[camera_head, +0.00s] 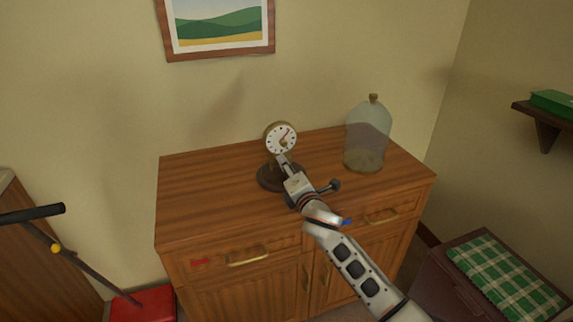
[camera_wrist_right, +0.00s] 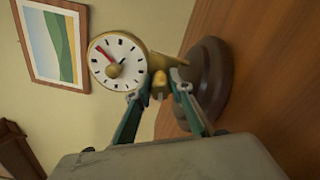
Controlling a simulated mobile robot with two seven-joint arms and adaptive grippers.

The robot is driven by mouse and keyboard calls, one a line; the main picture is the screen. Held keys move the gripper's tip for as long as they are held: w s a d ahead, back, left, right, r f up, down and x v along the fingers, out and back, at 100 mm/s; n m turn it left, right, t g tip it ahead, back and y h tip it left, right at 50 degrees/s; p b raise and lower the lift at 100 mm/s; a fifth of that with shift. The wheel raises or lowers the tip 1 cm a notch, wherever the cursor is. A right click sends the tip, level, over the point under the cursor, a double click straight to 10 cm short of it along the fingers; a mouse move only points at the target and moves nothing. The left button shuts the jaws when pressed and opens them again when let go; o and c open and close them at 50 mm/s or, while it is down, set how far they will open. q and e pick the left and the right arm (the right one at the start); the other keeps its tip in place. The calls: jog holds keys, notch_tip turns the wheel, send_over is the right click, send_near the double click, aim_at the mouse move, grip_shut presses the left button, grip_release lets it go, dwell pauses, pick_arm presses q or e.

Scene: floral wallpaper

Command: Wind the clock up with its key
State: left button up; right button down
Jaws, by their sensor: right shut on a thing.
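The clock (camera_head: 280,138) has a round white dial with black marks and a red hand, in a brass case above a dark round base (camera_head: 268,180). It stands on the wooden cabinet. My right gripper (camera_head: 284,163) reaches in from the lower right, in front of the clock. In the right wrist view the clock (camera_wrist_right: 102,58) is just beyond the fingers, and the right gripper (camera_wrist_right: 158,90) is shut on a small brass piece (camera_wrist_right: 159,82), which looks like the key. Where the piece meets the clock is hard to make out. My left gripper is out of view.
A glass bell jar (camera_head: 367,138) stands right of the clock on the cabinet top (camera_head: 215,185). The top's left side is clear. A green box (camera_head: 553,101) sits on a wall shelf, and a checked cloth (camera_head: 505,275) lies at the lower right.

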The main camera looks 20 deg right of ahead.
jog(key=shift+r+m, duration=0.1)
jog(key=shift+m, duration=0.9)
jog(key=shift+m+p, duration=0.4)
jog(key=shift+m, duration=0.1)
jog(key=m, duration=0.2)
jog(key=shift+m+p, duration=0.3)
jog(key=shift+p, duration=0.1)
jog(key=m+p, duration=0.1)
jog(key=m, duration=0.1)
jog(key=shift+m, duration=0.4)
jog(key=m+p, duration=0.1)
jog(key=m, duration=0.1)
jog(key=shift+m, duration=0.3)
jog(key=m+p, duration=0.1)
jog(key=m, duration=0.1)
jog(key=shift+m, duration=0.4)
jog(key=m+p, duration=0.3)
jog(key=m, duration=0.1)
jog(key=shift+m, duration=0.4)
jog(key=shift+f+m+p, duration=0.2)
jog(key=shift+m+p, duration=0.2)
jog(key=shift+m, duration=0.5)
